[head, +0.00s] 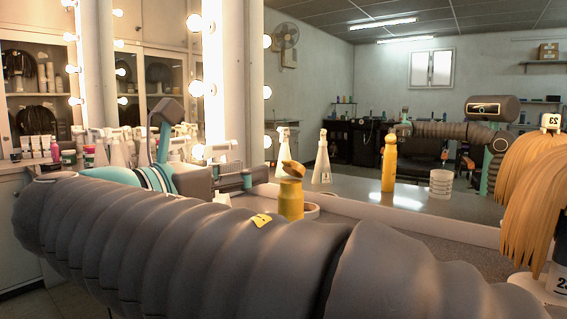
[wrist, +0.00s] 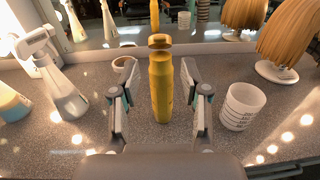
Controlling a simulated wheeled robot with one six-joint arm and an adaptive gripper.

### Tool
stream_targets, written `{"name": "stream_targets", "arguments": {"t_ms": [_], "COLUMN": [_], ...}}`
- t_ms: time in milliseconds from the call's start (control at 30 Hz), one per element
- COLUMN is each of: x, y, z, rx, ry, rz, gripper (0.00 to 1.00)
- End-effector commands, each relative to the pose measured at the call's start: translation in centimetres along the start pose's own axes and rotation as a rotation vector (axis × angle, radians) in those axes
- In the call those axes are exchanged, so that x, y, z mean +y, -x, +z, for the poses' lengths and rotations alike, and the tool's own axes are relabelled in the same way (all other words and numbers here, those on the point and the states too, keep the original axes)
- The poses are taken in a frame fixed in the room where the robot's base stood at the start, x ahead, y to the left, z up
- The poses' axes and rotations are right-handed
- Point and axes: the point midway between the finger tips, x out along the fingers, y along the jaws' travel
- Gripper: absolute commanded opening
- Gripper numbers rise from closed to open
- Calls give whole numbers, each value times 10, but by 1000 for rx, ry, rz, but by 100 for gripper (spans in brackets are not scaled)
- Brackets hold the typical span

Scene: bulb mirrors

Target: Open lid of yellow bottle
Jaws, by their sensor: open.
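The yellow bottle (wrist: 161,90) stands upright on the speckled counter, in the middle of the wrist view. Its yellow lid (wrist: 159,42) sits at the top, with a dark gap showing under its front edge. In the head view the bottle (head: 291,200) rises behind my arm, its lid (head: 293,168) looks tilted, and its base is hidden. My gripper (wrist: 160,78) is open and empty. In the wrist view its fingers appear left and right of the bottle without touching it. In the head view the gripper (head: 255,178) is just left of the bottle.
A white spray bottle (wrist: 62,88) stands left of the yellow bottle. A small round container (wrist: 122,64) is behind the left finger. A clear measuring cup (wrist: 242,106) stands to the right, with a blond wig on a stand (wrist: 277,70) beyond. A mirror (head: 340,170) runs behind the counter.

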Motion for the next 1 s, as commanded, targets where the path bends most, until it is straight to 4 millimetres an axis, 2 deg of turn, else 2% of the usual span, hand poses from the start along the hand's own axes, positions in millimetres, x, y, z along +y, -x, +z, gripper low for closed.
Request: {"name": "stream_targets", "arguments": {"t_ms": [300, 500, 700, 1000], "x": [0, -1, -1, 0], "y": [-60, -89, -103, -106], "z": [0, 0, 0, 0], "rx": [0, 0, 0, 0], "ry": [0, 0, 0, 0], "rz": [-3, -4, -3, -1], "gripper": [46, 46, 46, 46]}}
